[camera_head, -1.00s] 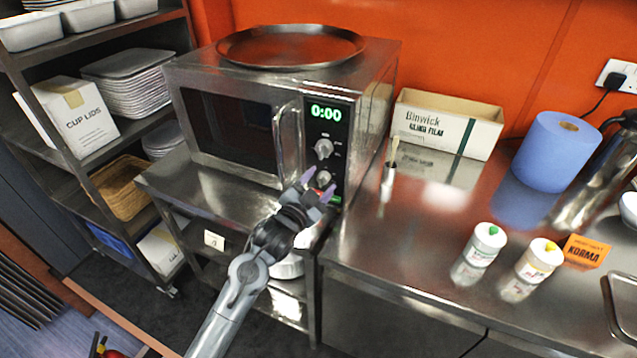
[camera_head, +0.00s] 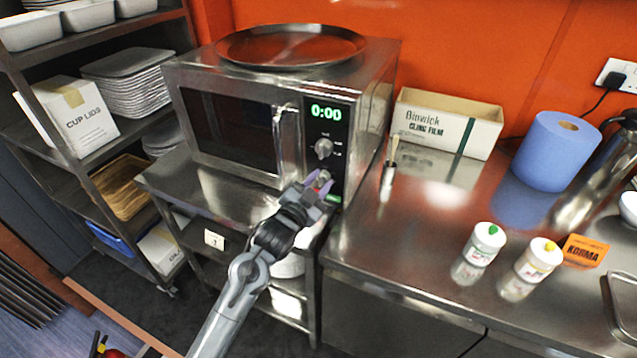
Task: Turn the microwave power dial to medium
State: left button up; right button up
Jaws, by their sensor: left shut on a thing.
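The steel microwave (camera_head: 345,85) stands on a steel stand, its door shut and its display (camera_head: 326,112) reading 0:00 in green. On its front panel an upper dial (camera_head: 323,148) is in full view. A lower dial (camera_head: 324,176) is mostly hidden by my left gripper. My left gripper (camera_head: 319,184) has its purple-tipped fingers shut around the lower dial. The dial marks are too small to read, so I cannot tell its setting. My right gripper is not in view.
A round dark tray (camera_head: 290,46) lies on top of the microwave. The vertical door handle (camera_head: 279,145) is just left of the panel. To the right, the steel counter (camera_head: 390,235) holds a brush in a pot (camera_head: 389,175), a cling film box (camera_head: 446,122) and two shakers.

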pick_arm(q)
jog(key=n+p, duration=0.1)
jog(key=n, duration=0.4)
jog(key=shift+n+t, duration=0.3)
jog(key=shift+f+n+p, duration=0.15)
jog(key=shift+n+p, duration=0.85)
jog(key=shift+n, duration=2)
jog(key=o, duration=1.1)
jog(key=shift+c, duration=0.2)
jog(key=shift+s, duration=0.1)
jog(key=b+v, duration=0.2)
jog(key=v, duration=0.8)
jog(key=shift+s, duration=0.4)
